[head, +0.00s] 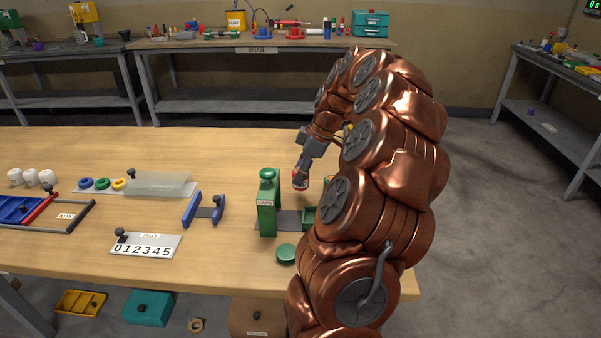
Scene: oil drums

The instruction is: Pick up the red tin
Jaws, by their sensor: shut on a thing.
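The red tin (300,180) is in my gripper (300,172), above the wooden table, just right of the green upright stand. Only a small part of it shows, red with a pale patch. My gripper points down and is shut on it. My copper arm comes in from the right and covers much of the table's right end. Whether the tin touches anything beneath it cannot be told.
The green stand (267,203) is close at left of the tin, with a green disc (286,253) in front. A blue holder (203,208), a number plate (146,245) and white cups (31,177) lie farther left. The table's back middle is clear.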

